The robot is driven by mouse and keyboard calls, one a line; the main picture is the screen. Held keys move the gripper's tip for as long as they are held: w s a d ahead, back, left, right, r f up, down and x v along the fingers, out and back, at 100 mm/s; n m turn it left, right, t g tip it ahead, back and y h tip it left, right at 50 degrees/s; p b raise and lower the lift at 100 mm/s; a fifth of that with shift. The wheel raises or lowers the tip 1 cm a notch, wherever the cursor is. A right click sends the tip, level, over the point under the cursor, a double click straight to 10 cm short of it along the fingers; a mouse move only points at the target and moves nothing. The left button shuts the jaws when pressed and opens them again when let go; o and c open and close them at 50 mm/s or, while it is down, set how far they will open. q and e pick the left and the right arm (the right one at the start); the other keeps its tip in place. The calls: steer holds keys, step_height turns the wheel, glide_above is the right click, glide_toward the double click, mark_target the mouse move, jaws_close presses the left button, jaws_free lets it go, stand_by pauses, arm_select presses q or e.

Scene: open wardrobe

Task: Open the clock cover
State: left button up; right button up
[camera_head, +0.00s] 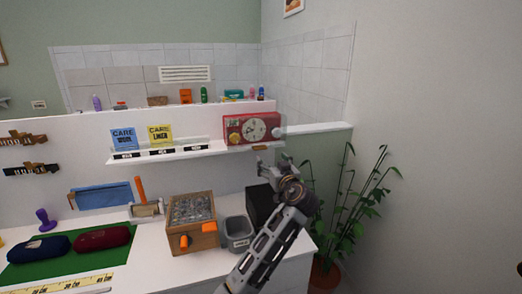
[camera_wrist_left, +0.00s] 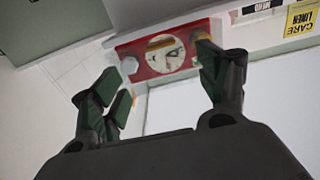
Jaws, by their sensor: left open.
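The red clock (camera_head: 248,128) with a round white dial stands at the right end of the white wall shelf. It also shows in the left wrist view (camera_wrist_left: 145,72), upside down, beyond my fingers. I cannot make out a separate cover edge or whether the cover is open. A pale knob-like piece (camera_wrist_left: 130,65) sits at the clock's left side in the wrist view. My left gripper (camera_head: 278,170) is below and slightly right of the clock, apart from it. In the wrist view its dark green fingers (camera_wrist_left: 162,82) are spread with nothing between them.
Two care cards, blue (camera_head: 123,138) and yellow (camera_head: 160,134), stand on the shelf left of the clock. Below are a wooden box (camera_head: 192,226), a grey bin (camera_head: 237,233) and a black box (camera_head: 260,205). A potted plant (camera_head: 345,215) stands at the right.

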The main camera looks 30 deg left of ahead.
mark_target(261, 148)
arm_select(q)
steer(key=p+x, duration=0.2)
steer(key=x, duration=1)
steer(key=shift+w+a, duration=0.1)
steer(key=shift+w+a+p, duration=0.3)
steer(key=shift+a, duration=0.1)
arm_select(e)
steer(key=s+a+r, duration=0.1)
steer(key=a+r, duration=0.1)
steer(key=a, duration=0.1)
steer(key=shift+s+r, duration=0.35)
arm_select(q)
steer(key=shift+c, duration=0.4)
arm_select(e)
steer(key=shift+d, duration=0.25)
arm_select(q)
steer(key=c, duration=1.4)
arm_select(e)
steer(key=shift+s, duration=0.1)
